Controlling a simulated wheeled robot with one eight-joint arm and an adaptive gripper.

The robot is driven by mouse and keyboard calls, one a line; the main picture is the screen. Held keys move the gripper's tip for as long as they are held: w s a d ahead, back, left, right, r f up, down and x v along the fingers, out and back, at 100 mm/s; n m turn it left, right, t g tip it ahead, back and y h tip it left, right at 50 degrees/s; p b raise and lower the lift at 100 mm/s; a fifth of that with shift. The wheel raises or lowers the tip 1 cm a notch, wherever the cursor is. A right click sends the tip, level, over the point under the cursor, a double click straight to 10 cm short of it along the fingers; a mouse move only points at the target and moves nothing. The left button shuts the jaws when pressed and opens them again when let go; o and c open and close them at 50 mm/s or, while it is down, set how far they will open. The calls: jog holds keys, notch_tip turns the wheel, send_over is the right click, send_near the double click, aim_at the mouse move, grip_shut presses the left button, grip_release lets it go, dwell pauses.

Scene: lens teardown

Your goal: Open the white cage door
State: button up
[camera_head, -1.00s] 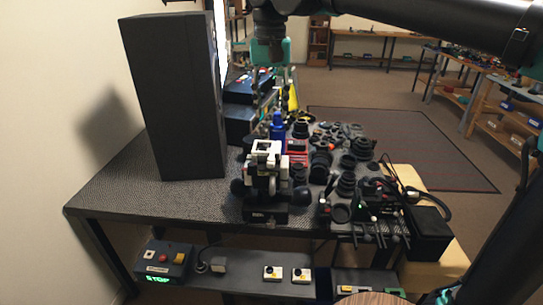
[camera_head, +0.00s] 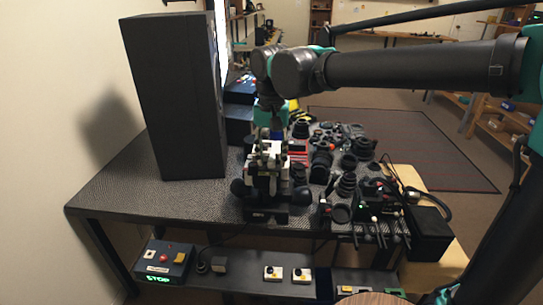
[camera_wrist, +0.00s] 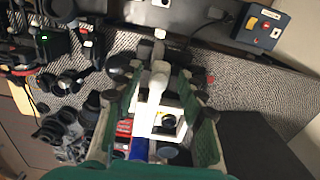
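A white and black device (camera_head: 266,178), which appears to be the white cage, stands near the front edge of the dark table. In the wrist view, its white frame (camera_wrist: 160,122) surrounds a dark round part. A pale knob-like piece sticks out toward the camera. Which part is the door I cannot tell. My gripper (camera_head: 268,150) points down at the top of the device. In the wrist view, its green fingers (camera_wrist: 168,98) are spread, one on each side of the white frame. Whether they touch it is unclear. The gripper partly hides the device in the head view.
A tall black box (camera_head: 172,95) stands to the left. A control box (camera_head: 165,262) reading STOP sits on the lower shelf. The table's front left is clear.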

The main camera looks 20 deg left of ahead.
grip_shut()
jog(key=shift+a+r, duration=0.1)
dwell(0.5)
